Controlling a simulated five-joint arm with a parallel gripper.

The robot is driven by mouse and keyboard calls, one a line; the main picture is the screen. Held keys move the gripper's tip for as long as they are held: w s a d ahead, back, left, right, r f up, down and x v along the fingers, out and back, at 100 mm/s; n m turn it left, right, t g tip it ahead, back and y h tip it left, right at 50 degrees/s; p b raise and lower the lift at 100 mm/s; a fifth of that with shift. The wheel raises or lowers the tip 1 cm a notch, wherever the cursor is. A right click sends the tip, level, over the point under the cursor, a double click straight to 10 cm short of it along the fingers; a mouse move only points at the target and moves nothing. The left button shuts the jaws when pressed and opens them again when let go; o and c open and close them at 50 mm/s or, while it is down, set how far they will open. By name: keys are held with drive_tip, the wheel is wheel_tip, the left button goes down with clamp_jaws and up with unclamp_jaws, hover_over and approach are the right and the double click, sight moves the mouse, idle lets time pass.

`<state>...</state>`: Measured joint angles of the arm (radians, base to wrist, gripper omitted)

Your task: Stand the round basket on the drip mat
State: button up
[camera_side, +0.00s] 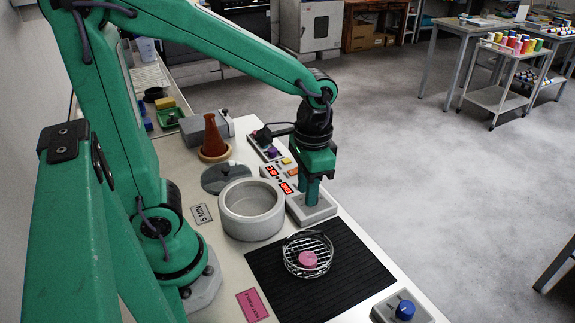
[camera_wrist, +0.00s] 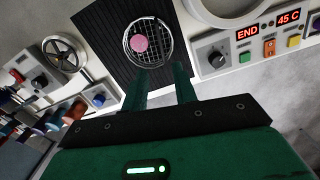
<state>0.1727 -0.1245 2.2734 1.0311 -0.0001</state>
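The round wire basket (camera_side: 322,247) stands upright on the black ribbed drip mat (camera_side: 275,290), near the mat's back edge. A pink round piece (camera_side: 308,259) lies inside it. The wrist view shows the basket (camera_wrist: 131,31) with the pink piece (camera_wrist: 139,43) on the mat (camera_wrist: 108,45), beyond the fingertips. My gripper (camera_side: 311,198) points down over the grey control box behind the mat. In the wrist view my gripper (camera_wrist: 163,72) has its two fingers apart with nothing between them. It does not touch the basket.
A grey round pot (camera_side: 250,210) stands behind and left of the mat, its lid (camera_side: 226,176) behind it. Red displays (camera_wrist: 268,24) read END and 45 C. A blue-knob box (camera_side: 402,308) stands at the front right. A pink card (camera_side: 253,305) lies left of the mat.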

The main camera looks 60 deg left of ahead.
drive_tip(key=s+a+r+n+t, duration=0.2)
drive_tip(key=s+a+r+t, duration=0.2)
drive_tip(key=r, duration=0.4)
drive_tip(key=shift+s+a+t, duration=0.4)
drive_tip(key=shift+s+t, duration=0.15)
drive_tip(key=shift+t, duration=0.45)
